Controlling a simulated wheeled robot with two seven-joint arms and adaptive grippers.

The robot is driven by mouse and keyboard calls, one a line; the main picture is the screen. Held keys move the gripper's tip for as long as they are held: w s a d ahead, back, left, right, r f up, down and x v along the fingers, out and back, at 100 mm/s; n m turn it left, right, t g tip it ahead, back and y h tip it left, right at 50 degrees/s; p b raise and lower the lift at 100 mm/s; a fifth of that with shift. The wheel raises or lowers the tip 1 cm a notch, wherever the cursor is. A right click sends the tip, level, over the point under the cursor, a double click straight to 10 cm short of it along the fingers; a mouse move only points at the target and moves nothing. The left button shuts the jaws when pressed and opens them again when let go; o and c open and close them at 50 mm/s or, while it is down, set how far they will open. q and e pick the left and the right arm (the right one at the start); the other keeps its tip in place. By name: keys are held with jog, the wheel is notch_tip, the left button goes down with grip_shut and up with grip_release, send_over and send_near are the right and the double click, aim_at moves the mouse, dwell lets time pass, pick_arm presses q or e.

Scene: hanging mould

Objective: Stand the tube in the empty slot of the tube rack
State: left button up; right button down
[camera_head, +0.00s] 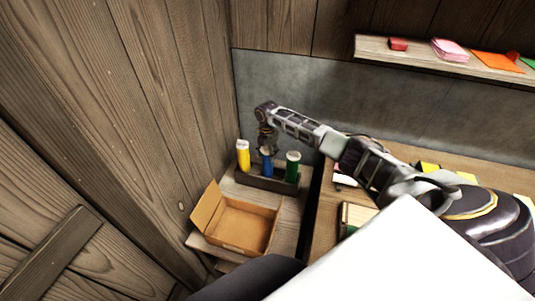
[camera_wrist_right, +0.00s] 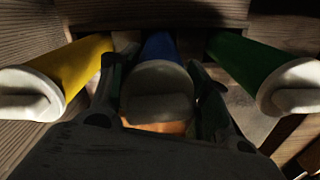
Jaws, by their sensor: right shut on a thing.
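The blue tube (camera_head: 267,165) stands upright in the middle of the dark tube rack (camera_head: 266,184), between the yellow tube (camera_head: 243,157) and the green tube (camera_head: 292,169). Its pale cap is about level with theirs; I cannot tell whether its foot is fully down in the slot. My right gripper (camera_head: 266,143) comes from above and is shut on the blue tube near its cap. In the right wrist view the fingers lie on both sides of the blue tube (camera_wrist_right: 158,48), with the yellow tube (camera_wrist_right: 75,65) left and the green tube (camera_wrist_right: 250,60) right. My left gripper is not in view.
An open cardboard box (camera_head: 240,226) stands in front of the rack on a small wooden table. A wooden wall is close on the left and a grey panel behind. A shelf (camera_head: 440,62) with coloured items hangs at the upper right. A wooden worktop with books lies right.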

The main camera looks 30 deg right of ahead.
jog(key=shift+s+a+f, duration=0.1)
jog(key=shift+s+f, duration=0.15)
jog(key=shift+f, duration=0.2)
jog(key=c, duration=1)
grip_release()
jog(key=o, duration=0.4)
jog(key=shift+w+f, duration=0.1)
jog(key=shift+w, duration=0.2)
jog(key=shift+s+r, duration=0.1)
jog(key=shift+r, duration=0.85)
notch_tip(320, 180, up, 10)
jog(key=shift+r, duration=0.25)
jog(key=shift+f, duration=0.1)
